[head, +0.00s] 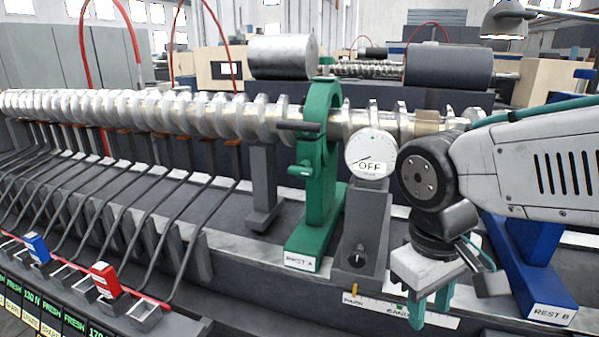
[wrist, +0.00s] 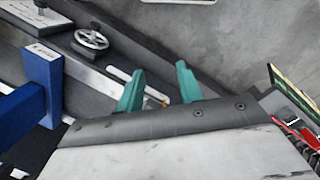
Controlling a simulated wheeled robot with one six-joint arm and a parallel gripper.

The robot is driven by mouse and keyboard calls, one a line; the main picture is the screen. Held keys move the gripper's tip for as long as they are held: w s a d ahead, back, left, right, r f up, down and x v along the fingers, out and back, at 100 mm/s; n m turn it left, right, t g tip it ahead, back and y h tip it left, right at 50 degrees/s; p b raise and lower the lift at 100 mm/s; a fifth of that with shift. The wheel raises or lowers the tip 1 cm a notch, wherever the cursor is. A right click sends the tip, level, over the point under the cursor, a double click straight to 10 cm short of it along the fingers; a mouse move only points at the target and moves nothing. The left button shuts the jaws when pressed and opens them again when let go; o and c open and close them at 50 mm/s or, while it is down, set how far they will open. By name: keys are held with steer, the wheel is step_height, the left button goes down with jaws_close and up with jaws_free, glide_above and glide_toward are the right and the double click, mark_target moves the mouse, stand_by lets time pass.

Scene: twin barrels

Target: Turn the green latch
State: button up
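The green rest (head: 320,215), labelled REST A, stands upright around the long metal shaft. The green latch is not in the wrist view.
A dial reading OFF (head: 371,154) stands on a grey post between the green rest and my arm. The blue rest (head: 535,270), labelled REST B, is close to my gripper at right. Red and blue switches (head: 106,280) sit at front left.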

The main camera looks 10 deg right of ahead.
steer(key=w+f+n+t+h, duration=0.1)
steer(key=w+f+n+h, duration=0.1)
steer(key=w+n+h, duration=0.5)
steer(key=n+t, duration=0.2)
steer(key=t, duration=1.3)
glide_toward(298, 173)
steer(key=x, duration=1.1)
steer(key=c, duration=0.8)
